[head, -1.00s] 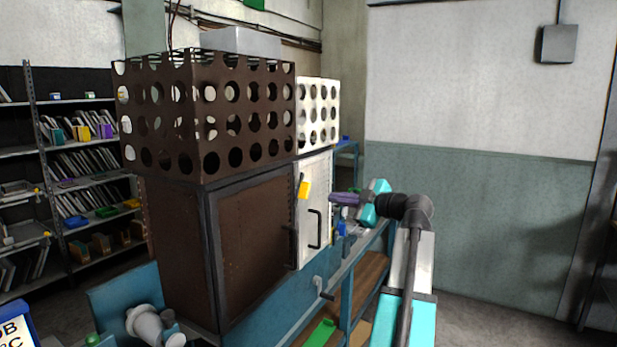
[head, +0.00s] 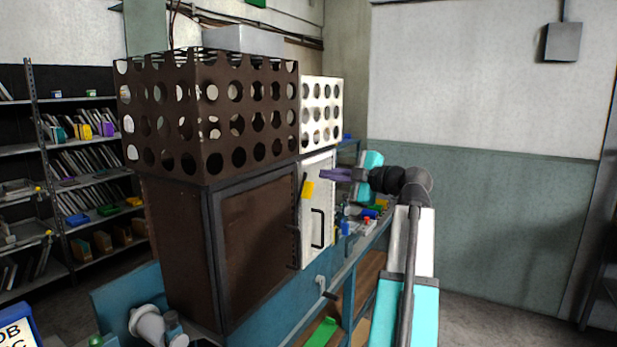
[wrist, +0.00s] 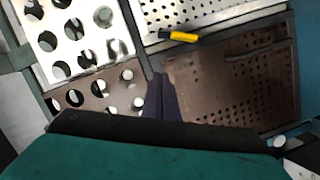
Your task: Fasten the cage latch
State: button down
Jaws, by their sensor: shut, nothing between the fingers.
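The yellow latch tab (head: 307,190) sits near the upper left edge of the white cage door (head: 316,225), beside the brown cage (head: 262,240). The tab also shows in the wrist view (wrist: 184,36), lying along the white panel's edge beside the brown door (wrist: 215,85). My gripper (head: 322,180) is shut and empty, its purple fingers pointing left just right of the tab. In the wrist view my fingers (wrist: 157,80) are together, below and left of the tab, with a gap between. I cannot tell whether the latch is engaged.
Perforated guards, brown (head: 215,125) and white (head: 321,112), stand on top of the cages. A black handle (head: 317,228) juts from the white door below the tab. Small coloured items (head: 370,215) lie on the bench behind. Shelving (head: 75,180) stands at left; floor at right is clear.

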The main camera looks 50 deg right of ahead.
jog(key=p, duration=0.3)
send_over(310, 190)
jog(key=s+a, duration=0.1)
jog(key=a, duration=0.3)
jog(key=shift+d+f, duration=0.15)
jog(key=shift+f, duration=0.25)
jog(key=shift+w+d+f+p, duration=0.2)
jog(key=shift+d+f+p, duration=0.15)
jog(key=shift+d, duration=0.2)
jog(key=shift+w+d+f+p, duration=0.15)
jog(key=shift+d+f+p, duration=0.1)
jog(key=shift+d+p, duration=0.25)
jog(key=shift+w+d+f, duration=0.15)
jog(key=shift+d+f, duration=0.35)
jog(key=shift+d, duration=0.2)
jog(key=shift+d, duration=0.1)
